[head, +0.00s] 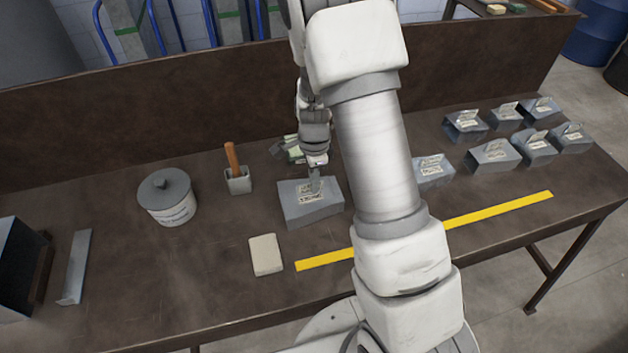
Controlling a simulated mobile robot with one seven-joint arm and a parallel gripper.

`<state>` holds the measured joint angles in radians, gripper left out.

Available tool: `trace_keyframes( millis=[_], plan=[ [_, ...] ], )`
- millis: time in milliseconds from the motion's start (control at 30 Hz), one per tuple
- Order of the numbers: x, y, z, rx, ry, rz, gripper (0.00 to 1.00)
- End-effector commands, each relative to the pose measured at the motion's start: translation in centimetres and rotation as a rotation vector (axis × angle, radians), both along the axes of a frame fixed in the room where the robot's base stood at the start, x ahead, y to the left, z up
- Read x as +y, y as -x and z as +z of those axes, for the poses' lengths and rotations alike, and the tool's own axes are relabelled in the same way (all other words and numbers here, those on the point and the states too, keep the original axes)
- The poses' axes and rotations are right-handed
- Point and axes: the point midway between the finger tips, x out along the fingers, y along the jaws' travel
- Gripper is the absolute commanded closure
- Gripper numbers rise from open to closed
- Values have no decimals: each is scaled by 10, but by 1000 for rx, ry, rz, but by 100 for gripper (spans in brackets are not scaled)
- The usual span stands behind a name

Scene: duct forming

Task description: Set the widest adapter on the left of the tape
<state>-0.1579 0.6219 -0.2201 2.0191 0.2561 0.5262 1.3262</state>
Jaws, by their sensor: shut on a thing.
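My gripper (315,182) points down and is shut on the upright tab on top of a grey sheet-metal adapter (300,213). This adapter is box-shaped with a pale label and looks the widest in view. It is at the bench's middle, behind the left end of the yellow tape (490,212); I cannot tell whether it touches the bench. The tape runs slantwise along the front, partly hidden by my arm. Several other tabbed adapters are on the right, behind the tape, including one beside my arm (433,172) and one farther right (494,156).
A beige block (265,255) lies by the tape's left end. A metal strip (76,268) lies far left. Bare bench lies between the strip and block.

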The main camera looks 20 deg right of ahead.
Motion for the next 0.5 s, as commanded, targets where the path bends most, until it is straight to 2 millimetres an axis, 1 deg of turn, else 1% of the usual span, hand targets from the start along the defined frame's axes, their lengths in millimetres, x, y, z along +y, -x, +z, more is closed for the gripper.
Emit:
trace_keyframes(
  millis=[33, 500],
  plan=[
    [0, -1, 6, -2, 0, 0, 100],
    [0, 0, 63, -1, 0, 0, 100]
  ],
)
